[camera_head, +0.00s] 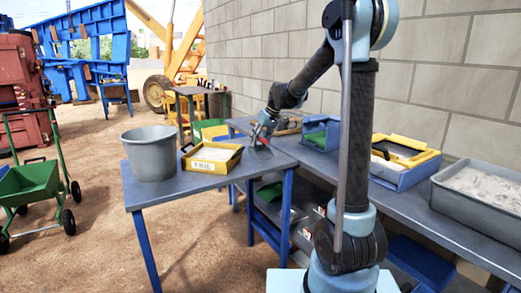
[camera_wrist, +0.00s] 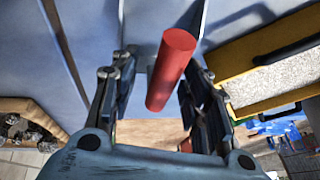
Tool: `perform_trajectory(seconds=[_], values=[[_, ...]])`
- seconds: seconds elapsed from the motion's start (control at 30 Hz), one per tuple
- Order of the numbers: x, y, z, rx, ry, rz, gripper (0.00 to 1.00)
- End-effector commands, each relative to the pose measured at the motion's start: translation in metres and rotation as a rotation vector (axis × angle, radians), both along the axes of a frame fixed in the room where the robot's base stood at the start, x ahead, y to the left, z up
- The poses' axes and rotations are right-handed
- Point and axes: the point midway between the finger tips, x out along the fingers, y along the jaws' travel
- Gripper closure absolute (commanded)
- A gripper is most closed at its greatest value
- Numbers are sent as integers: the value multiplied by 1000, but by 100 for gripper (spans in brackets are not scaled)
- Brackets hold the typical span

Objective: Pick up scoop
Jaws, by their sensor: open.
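The scoop shows in the wrist view as a red cylindrical handle (camera_wrist: 170,68), with a grey metal part behind it at the top of the picture. My gripper (camera_wrist: 160,72) is open, with one dark finger on each side of the red handle. A gap shows on the left side; on the right the finger is close to the handle, and I cannot tell whether it touches. In the head view my gripper (camera_head: 260,137) is low over the grey table near the wall, and the scoop there is mostly hidden by it.
A yellow tray of pale grains (camera_head: 212,158) and a grey bucket (camera_head: 150,153) stand left of my gripper. A blue bin (camera_head: 321,133), a blue-and-yellow box (camera_head: 405,160) and a grey tub of pale powder (camera_head: 480,190) line the wall bench. A green cart (camera_head: 30,183) stands on the ground.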

Motion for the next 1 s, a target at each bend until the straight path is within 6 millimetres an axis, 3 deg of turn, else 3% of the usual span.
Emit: perform_trajectory(seconds=[0.2, 0.4, 0.77, 1.0], values=[[0, 0, -1, 0, 0, 0, 57], [0, 0, -1, 0, 0, 0, 100], [0, 0, 1, 0, 0, 0, 100], [0, 0, 27, 0, 0, 0, 100]])
